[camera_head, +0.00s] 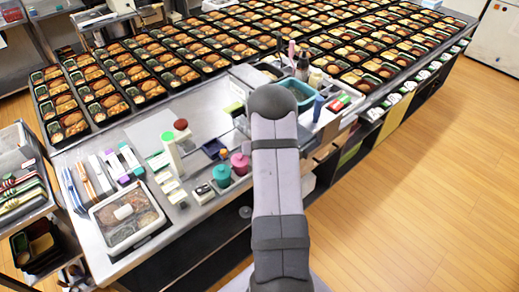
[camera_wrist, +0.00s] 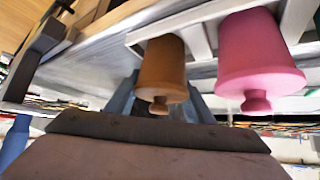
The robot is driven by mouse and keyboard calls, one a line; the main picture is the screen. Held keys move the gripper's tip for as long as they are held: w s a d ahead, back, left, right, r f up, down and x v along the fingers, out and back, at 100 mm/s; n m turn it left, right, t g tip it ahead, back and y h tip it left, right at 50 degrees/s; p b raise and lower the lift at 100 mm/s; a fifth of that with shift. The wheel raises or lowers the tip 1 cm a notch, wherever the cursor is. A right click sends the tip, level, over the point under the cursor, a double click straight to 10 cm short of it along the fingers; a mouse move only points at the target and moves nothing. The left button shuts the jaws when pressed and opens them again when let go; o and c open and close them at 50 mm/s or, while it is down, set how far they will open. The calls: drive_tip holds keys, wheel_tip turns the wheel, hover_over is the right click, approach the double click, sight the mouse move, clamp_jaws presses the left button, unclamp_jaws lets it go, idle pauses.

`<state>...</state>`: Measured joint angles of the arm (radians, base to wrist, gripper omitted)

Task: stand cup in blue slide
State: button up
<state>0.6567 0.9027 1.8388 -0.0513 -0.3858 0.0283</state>
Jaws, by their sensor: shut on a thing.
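In the wrist view, which looks upside down, my gripper (camera_wrist: 165,105) has its grey-blue fingers on both sides of an orange-brown cup (camera_wrist: 165,65) with a knob and is shut on it. The cup's far end meets the pale rack (camera_wrist: 200,40); I cannot tell whether it is lifted clear. A pink knobbed cup (camera_wrist: 260,55) stands right beside it. In the head view my arm hides the gripper and the brown cup. The pink cup (camera_head: 240,162) and a teal cup (camera_head: 222,175) show left of my arm. I cannot tell for sure which part is the blue slide.
A dark blue box (camera_head: 214,148) lies left of my arm. A white bottle with a green cap (camera_head: 171,152) and a clear lidded box (camera_head: 127,218) stand further left. A teal bin (camera_head: 297,92) is behind my arm. Rows of filled bento trays (camera_head: 120,78) cover the back.

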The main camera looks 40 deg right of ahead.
drive_tip(key=shift+r+b, duration=1.4)
drive_tip(key=shift+r, duration=3.55)
drive_tip(key=w+a+r+n+b, duration=0.1)
drive_tip(key=w+a, duration=0.2)
drive_tip(key=w+a+r+n+y+b, duration=0.1)
drive_tip(key=w+a+r+b, duration=0.1)
drive_tip(key=w+a, duration=0.1)
drive_tip(key=w+a+r+t+b, duration=0.1)
drive_tip(key=w+a+b, duration=0.1)
drive_tip(key=w+a, duration=0.2)
drive_tip(key=shift+w+a+r+n+y, duration=0.1)
drive_tip(key=shift+a+r+n+y, duration=0.1)
drive_tip(key=shift+a+n+y, duration=0.25)
drive_tip(key=shift+n+y, duration=0.45)
drive_tip(key=shift+n, duration=0.1)
drive_tip(key=shift+w+a+r+b, duration=0.15)
drive_tip(key=shift+w+r+b, duration=1.25)
drive_tip(key=shift+b, duration=3.1)
drive_tip(key=shift+w+a+r+b, duration=0.1)
drive_tip(key=shift+w+r+b, duration=1.25)
drive_tip(key=shift+b, duration=3.15)
drive_tip(key=shift+f, duration=0.15)
drive_tip(key=shift+f+b, duration=5.5)
drive_tip(key=shift+f, duration=3.4)
